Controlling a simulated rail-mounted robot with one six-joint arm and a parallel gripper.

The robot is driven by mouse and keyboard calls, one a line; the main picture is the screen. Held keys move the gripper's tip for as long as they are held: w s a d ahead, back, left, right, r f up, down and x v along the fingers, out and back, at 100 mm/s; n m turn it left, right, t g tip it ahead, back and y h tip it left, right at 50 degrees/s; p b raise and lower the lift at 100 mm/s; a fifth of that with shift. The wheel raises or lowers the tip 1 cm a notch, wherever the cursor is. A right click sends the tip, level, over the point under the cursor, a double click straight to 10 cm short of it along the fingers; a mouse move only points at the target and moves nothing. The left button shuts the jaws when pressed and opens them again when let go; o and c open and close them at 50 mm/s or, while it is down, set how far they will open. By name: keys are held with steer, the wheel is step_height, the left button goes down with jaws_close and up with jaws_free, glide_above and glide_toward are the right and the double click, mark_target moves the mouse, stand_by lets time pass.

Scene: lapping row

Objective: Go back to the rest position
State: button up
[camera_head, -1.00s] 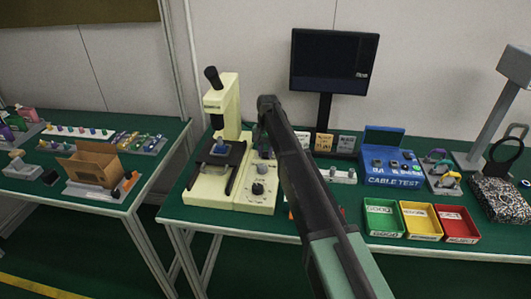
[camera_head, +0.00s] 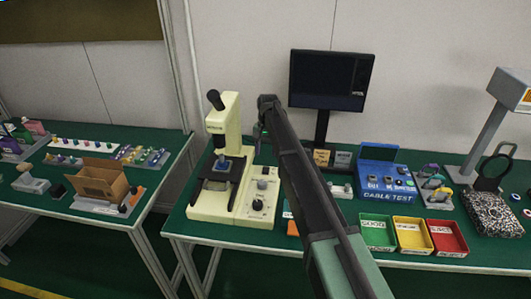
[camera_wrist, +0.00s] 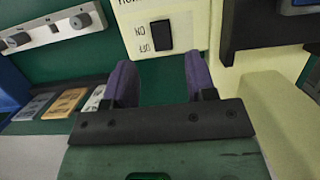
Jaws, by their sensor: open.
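My gripper (camera_wrist: 160,75) shows in the wrist view with its two purple fingers apart and nothing between them. Behind the fingers are green bench top and the cream face of a machine with a black switch (camera_wrist: 161,36). In the head view my dark arm reaches over the bench between the cream machine (camera_head: 228,115) and the monitor (camera_head: 329,80). The fingers are mostly hidden behind the arm's end there.
A blue cable test box (camera_head: 387,183), a green bin (camera_head: 377,247), a yellow bin (camera_head: 412,250) and a red bin (camera_head: 447,252) stand right of my arm. A grey strip with knobs (camera_wrist: 50,28) is near the gripper. A left table holds an open cardboard box (camera_head: 98,180).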

steer(key=p+v, duration=0.1)
steer(key=v, duration=0.2)
steer(key=shift+r+p, duration=0.3)
steer(key=shift+w, duration=0.1)
steer(key=s+d+t, duration=0.1)
steer(key=s+d, duration=0.3)
steer(key=s, duration=0.8)
steer(key=s+d+n+t, duration=0.1)
steer(key=s+d, duration=0.3)
steer(key=s, duration=0.9)
steer(key=s+d+n+t, duration=0.1)
steer(key=s+d, duration=0.4)
steer(key=s, duration=0.7)
steer(key=shift+s+f+h, duration=0.2)
steer(key=shift+f+h, duration=0.1)
steer(key=shift+d, duration=0.1)
